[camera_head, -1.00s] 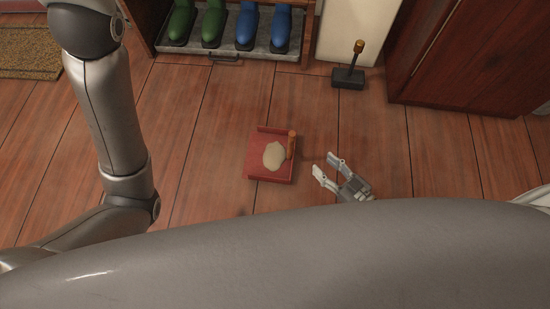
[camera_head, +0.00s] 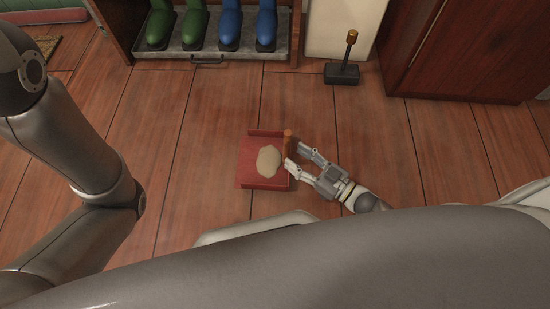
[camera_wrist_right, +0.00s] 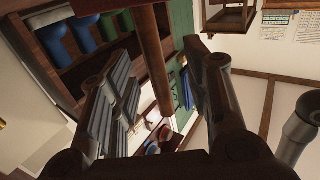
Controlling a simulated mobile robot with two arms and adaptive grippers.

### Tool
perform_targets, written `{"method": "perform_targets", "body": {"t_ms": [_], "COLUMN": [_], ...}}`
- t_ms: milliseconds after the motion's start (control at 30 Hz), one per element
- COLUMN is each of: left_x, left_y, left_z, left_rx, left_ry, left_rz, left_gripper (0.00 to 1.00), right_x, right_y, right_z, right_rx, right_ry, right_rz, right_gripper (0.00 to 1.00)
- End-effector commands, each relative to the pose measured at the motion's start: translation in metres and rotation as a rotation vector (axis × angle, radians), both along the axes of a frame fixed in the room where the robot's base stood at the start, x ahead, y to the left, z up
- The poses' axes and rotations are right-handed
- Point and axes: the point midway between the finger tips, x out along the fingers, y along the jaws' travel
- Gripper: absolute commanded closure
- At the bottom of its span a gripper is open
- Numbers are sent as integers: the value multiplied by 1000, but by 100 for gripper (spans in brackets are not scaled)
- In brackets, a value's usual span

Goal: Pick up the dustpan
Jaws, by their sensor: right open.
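The red dustpan (camera_head: 248,174) lies on the wooden floor in the middle of the head view, with a beige pile (camera_head: 268,160) on it. Its brown upright handle (camera_head: 288,140) stands at its right side. My right gripper (camera_head: 296,156) is open, close beside the handle, its fingertips pointing left toward it. In the right wrist view a brown bar (camera_wrist_right: 152,60), apparently the handle, shows between the spread fingers; whether they touch it I cannot tell. My left arm shows at left, but its gripper is out of view.
A tray (camera_head: 210,62) with green and blue boots (camera_head: 229,26) stands at the back. A dark object with an upright handle (camera_head: 342,74) stands by a white panel. A dark red cabinet (camera_head: 465,60) is at back right. Floor around the dustpan is clear.

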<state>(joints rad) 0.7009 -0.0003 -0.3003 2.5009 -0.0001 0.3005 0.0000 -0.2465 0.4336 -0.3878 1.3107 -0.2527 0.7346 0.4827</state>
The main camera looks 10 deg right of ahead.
Motion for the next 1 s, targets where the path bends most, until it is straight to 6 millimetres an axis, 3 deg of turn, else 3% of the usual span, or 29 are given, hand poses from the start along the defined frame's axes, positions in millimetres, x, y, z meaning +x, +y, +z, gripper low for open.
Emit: {"method": "perform_targets", "body": {"t_ms": [300, 700, 1000], "left_x": [0, 0, 0], "left_y": [0, 0, 0], "left_z": [-32, -35, -35], "left_rx": [1, 1, 1], "left_ry": [0, 0, 1], "left_rz": [0, 0, 1], "left_gripper": [100, 100, 100], "right_x": [33, 42, 42], "right_y": [18, 25, 25], "right_z": [-3, 1, 1], "right_rx": [0, 0, 0], "right_ry": [-2, 0, 0], "right_rz": [1, -1, -1], "right_gripper": [56, 56, 94]}}
